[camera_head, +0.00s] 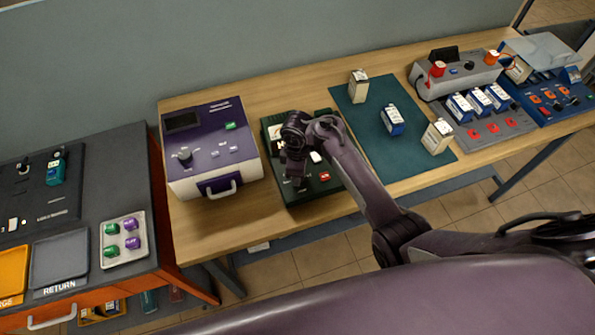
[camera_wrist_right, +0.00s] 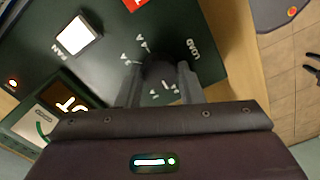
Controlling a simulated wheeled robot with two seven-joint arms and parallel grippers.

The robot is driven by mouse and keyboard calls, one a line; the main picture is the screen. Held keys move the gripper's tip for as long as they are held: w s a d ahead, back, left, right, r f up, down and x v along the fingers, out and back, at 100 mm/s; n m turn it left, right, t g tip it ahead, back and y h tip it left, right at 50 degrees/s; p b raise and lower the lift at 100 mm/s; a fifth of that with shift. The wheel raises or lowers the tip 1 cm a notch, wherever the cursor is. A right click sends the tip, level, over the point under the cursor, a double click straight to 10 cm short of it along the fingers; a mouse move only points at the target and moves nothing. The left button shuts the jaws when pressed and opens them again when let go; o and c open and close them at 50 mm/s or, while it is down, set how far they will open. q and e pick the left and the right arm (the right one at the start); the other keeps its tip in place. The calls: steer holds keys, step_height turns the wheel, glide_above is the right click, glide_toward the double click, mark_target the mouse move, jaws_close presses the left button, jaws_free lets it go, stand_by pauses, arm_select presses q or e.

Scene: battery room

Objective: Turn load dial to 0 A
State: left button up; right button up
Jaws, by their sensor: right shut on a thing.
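The dark green load box (camera_head: 336,183) stands on the wooden bench, left of the teal mat. My right gripper (camera_head: 297,180) reaches down over its near left part and covers the dial in the head view. In the right wrist view the dark round load dial (camera_wrist_right: 160,72) sits between the two fingers of my right gripper (camera_wrist_right: 160,84), which is shut on it. White scale marks and the word LOAD show beside the dial. Its exact setting cannot be read. My left gripper is not in view.
A purple instrument with a knob (camera_head: 210,150) stands just left of the load box. A white button (camera_wrist_right: 76,36) and a red button (camera_head: 324,176) are on the box. White batteries (camera_head: 358,86) stand on the teal mat (camera_head: 365,122) to the right.

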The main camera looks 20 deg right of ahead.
steer(key=shift+n, duration=0.5)
steer(key=o, duration=1)
step_height(320, 180, up, 7)
steer(key=shift+a+f, duration=0.1)
steer(key=shift+f, duration=0.05)
steer(key=shift+r, duration=0.6)
